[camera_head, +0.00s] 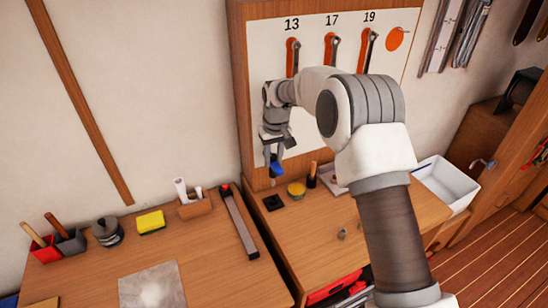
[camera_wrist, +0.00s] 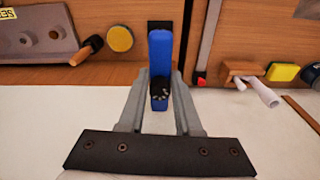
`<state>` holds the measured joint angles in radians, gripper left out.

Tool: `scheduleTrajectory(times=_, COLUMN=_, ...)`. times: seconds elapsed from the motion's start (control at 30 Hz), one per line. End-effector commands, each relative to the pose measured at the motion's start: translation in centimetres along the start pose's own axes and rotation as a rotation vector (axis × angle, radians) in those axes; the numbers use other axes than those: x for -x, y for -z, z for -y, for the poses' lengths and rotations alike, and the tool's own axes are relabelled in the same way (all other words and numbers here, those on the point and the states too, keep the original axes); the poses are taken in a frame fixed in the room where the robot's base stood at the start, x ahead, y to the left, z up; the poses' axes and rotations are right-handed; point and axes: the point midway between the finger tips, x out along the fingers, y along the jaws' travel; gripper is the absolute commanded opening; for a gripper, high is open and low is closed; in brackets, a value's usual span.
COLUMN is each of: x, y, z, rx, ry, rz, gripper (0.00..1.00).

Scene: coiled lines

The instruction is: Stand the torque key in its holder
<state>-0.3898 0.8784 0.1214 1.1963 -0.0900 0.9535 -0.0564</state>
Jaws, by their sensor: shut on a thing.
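The torque key is the blue piece (camera_head: 277,168) hanging below my gripper (camera_head: 276,158) in the head view. My gripper is shut on it, above the bench and in front of the white tool panel. In the wrist view the blue key (camera_wrist: 160,55) stands between my fingertips (camera_wrist: 159,98), with a small dark part at its near end. A black square block (camera_head: 273,202), which looks like the holder, lies on the bench below the key, apart from it. In the wrist view its dark top (camera_wrist: 160,25) is partly hidden behind the key.
A yellow round item (camera_head: 296,189) and a wooden-handled tool (camera_head: 312,175) stand right of the block. A long grey bar with a red end (camera_head: 238,220) lies left. Spanners hang on the panel (camera_head: 262,60) behind. A white bin (camera_head: 447,183) stands far right.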

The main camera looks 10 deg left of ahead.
Motion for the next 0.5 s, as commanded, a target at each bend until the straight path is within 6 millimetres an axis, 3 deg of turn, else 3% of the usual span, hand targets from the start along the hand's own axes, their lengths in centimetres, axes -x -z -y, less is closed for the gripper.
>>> scheduleTrajectory(times=0.5, x=-4.5, y=-0.6, z=-0.1, rx=-0.001, ry=0.000, rz=0.000, gripper=0.00)
